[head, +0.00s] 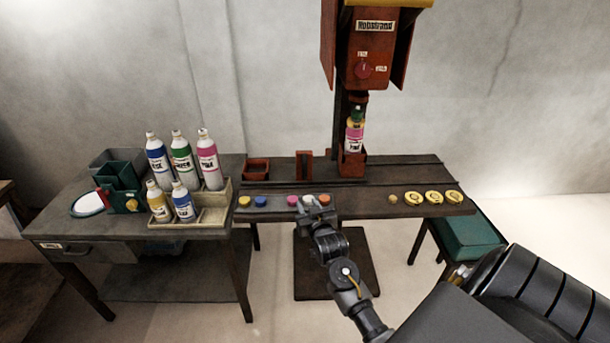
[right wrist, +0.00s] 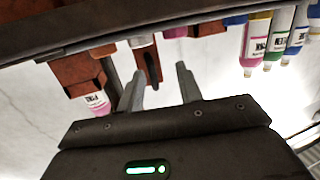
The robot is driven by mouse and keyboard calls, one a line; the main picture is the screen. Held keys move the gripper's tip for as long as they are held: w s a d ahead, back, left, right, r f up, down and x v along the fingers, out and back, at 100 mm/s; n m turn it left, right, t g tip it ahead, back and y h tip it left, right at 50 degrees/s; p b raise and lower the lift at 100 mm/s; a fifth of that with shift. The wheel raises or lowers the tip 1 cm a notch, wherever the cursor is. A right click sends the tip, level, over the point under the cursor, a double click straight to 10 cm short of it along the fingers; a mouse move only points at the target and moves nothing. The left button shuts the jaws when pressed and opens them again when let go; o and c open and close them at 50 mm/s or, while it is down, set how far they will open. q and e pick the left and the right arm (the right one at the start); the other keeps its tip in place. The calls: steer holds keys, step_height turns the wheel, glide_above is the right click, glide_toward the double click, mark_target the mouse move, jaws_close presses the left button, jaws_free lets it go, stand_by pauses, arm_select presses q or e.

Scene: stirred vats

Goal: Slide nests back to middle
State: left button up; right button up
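Three red-brown nests stand on the dark rail bench (head: 400,177). The left nest (head: 256,166) is a low empty box. The middle one (head: 304,166) is narrow and upright and looks empty. The right nest (head: 352,168) holds a pink-labelled bottle (head: 354,138) with a green top, under the red-brown machine head. My right gripper (head: 314,209) is at the bench's front edge, in front of the narrow nest. In the right wrist view its two fingers (right wrist: 160,88) are apart, with the narrow nest (right wrist: 151,66) seen beyond the gap; contact cannot be told. My left gripper is out of view.
Coloured buttons (head: 260,201) line the bench's front edge, partly behind my right gripper. Yellow discs (head: 433,197) lie at its right. The left table (head: 75,220) carries several bottles in a beige tray (head: 215,212) and a green box (head: 122,183). A green bin (head: 470,235) stands right.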

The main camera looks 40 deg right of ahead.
steer(key=m+t+h, duration=0.1)
steer(key=h, duration=0.1)
glide_toward(305, 171)
steer(key=p+x, duration=0.1)
steer(key=x, duration=0.9)
steer(key=shift+w+d, duration=0.2)
steer(key=shift+w, duration=0.1)
steer(key=shift+f, duration=0.1)
jaws_close()
